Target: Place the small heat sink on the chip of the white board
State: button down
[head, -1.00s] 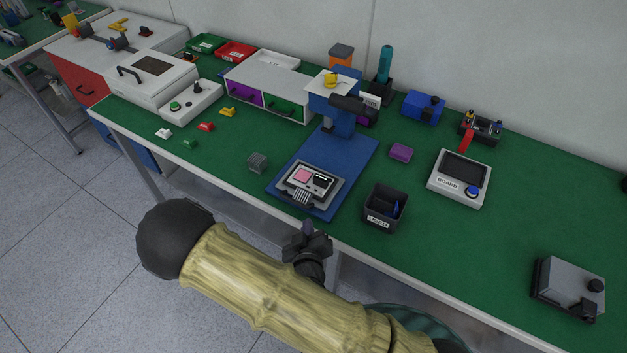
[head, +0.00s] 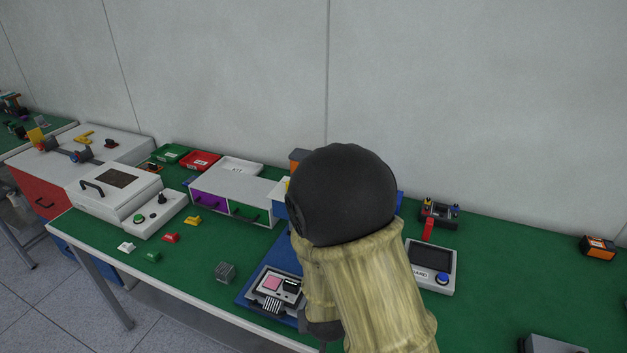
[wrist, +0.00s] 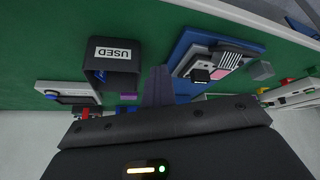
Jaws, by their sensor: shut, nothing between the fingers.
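The small heat sink, seemingly the grey ribbed block (head: 226,272), stands on the green bench left of the blue mat. It also shows in the wrist view (wrist: 262,70). The white board (head: 262,297) lies on the blue mat, with a pink square, a dark chip-like part (head: 291,286) and a striped part at its front edge. My arm covers its right side in the head view. My gripper (wrist: 158,74) is shut and empty in the wrist view, between the USED bin and the board. It is hidden behind my arm in the head view.
The USED bin (wrist: 112,52) stands beside the blue mat (wrist: 186,44). A BOARD-labelled panel (head: 430,262) is at right. The drawer unit (head: 232,186) stands behind; small coloured pieces (head: 171,238) lie left. Bench around the grey block is clear.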

jog(key=s+d+r+g, duration=0.1)
jog(key=s+d+r, duration=0.2)
jog(key=d+r, duration=0.3)
jog(key=s+d+r+m+g, duration=0.1)
jog(key=s+d+r+g, duration=0.1)
jog(key=s+d+r, duration=0.2)
jog(key=d+r+p, duration=0.1)
jog(key=d+r, duration=0.2)
